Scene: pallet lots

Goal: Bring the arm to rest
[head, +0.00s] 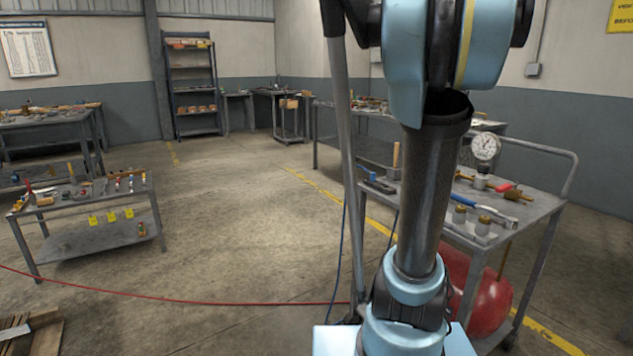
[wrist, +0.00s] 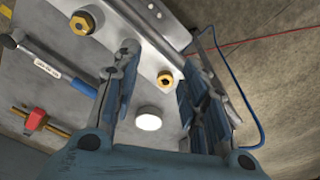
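My arm (head: 425,190) rises through the right of the head view, with its upper part cut off at the top edge. My gripper is not seen in the head view. In the wrist view my gripper (wrist: 168,65) has its two fingers spread apart, with nothing held between them. Behind the fingers lies the grey top of a metal cart, with a brass hex cap (wrist: 165,78) and a white round disc (wrist: 148,118) showing in the gap. How far the fingers are from these cannot be told.
The cart (head: 540,207) at right bears a dial gauge (head: 485,147), a blue-handled tool (head: 478,203) and brass-capped fittings. A red tank (head: 487,295) sits beneath. A red hose (head: 180,300) crosses the floor. A low tool table (head: 85,240) stands left. The middle floor is clear.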

